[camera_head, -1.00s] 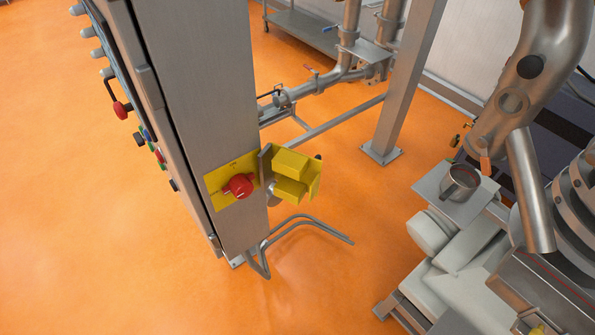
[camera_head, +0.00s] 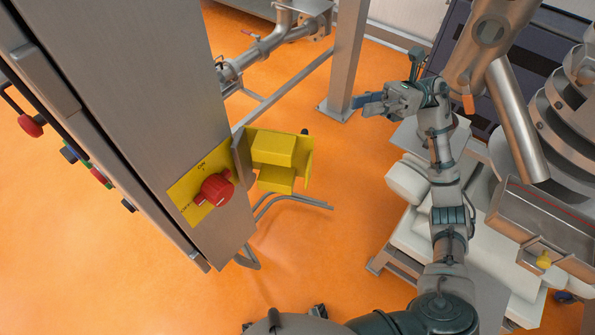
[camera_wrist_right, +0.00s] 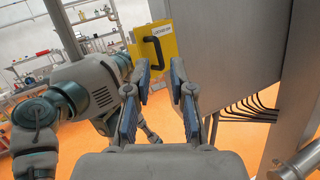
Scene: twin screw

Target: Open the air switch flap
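A yellow flap assembly (camera_head: 273,150) juts out from the edge of the grey cabinet in the head view, beside a yellow plate with a red rotary switch (camera_head: 217,189). In the right wrist view the yellow flap (camera_wrist_right: 170,46) shows a white label and a black handle (camera_wrist_right: 152,52). My right gripper (camera_head: 368,104) is right of the flap in the head view, apart from it. In the right wrist view its two blue-padded fingers (camera_wrist_right: 160,68) are spread, with nothing between them and the flap beyond. My left gripper is not seen.
The tall grey cabinet (camera_head: 130,90) fills the left. A steel post (camera_head: 345,60) and pipes (camera_head: 262,50) stand behind. Steel machinery (camera_head: 550,130) is close on the right, near my right arm. Bent metal tubes (camera_head: 290,203) lie below the flap. Orange floor (camera_head: 320,260) is open in front.

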